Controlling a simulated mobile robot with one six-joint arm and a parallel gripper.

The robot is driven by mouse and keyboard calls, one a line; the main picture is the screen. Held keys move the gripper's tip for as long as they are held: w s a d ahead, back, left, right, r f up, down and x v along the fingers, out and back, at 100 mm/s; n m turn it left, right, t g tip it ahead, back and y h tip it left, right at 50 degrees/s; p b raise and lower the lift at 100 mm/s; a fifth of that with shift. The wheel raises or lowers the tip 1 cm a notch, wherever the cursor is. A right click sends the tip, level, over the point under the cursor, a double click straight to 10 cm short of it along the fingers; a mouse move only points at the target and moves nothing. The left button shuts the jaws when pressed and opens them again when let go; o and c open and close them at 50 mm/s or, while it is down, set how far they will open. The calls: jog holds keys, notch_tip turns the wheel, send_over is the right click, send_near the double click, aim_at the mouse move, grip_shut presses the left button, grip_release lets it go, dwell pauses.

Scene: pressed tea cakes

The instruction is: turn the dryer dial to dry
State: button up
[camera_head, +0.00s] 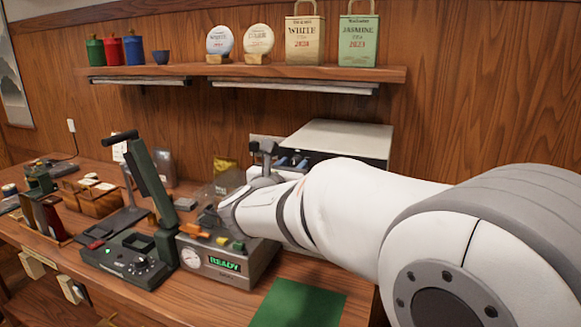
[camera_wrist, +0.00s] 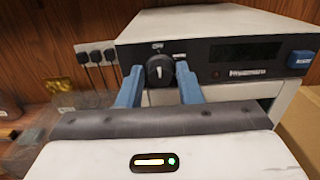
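The dryer (camera_head: 345,137) is a white box with a dark front panel, standing against the back wall; it fills the upper right of the wrist view (camera_wrist: 230,20). Its round black dial (camera_wrist: 160,70) is at the panel's left end. The dial's white mark points about straight up, towards the label OFF. Another small label sits up and right of the dial, partly behind a fingertip and too small to read. My gripper (camera_wrist: 159,77) has its two blue fingers on either side of the dial, with narrow gaps showing. In the head view my arm hides the dial.
The dryer's display (camera_wrist: 245,51) is dark, with a blue button (camera_wrist: 300,60) at the panel's right. Left of my arm stand a press machine showing READY (camera_head: 225,264) and a dark green lever device (camera_head: 130,258). A shelf (camera_head: 250,71) runs above. A green mat (camera_head: 298,304) lies clear in front.

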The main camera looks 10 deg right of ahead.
jog(key=c, duration=0.5)
jog(key=shift+c, duration=0.2)
jog(key=shift+f+m+b, duration=0.15)
jog(key=shift+m+b, duration=0.15)
jog(key=shift+b, duration=0.35)
jog(key=shift+s+d+f+m+b, duration=0.1)
jog(key=shift+m+b, duration=5.65)
jog(key=shift+b, duration=1.4)
jog(key=shift+f+m+b, duration=0.1)
jog(key=shift+m+b, duration=5.65)
jog(key=shift+b, duration=1.4)
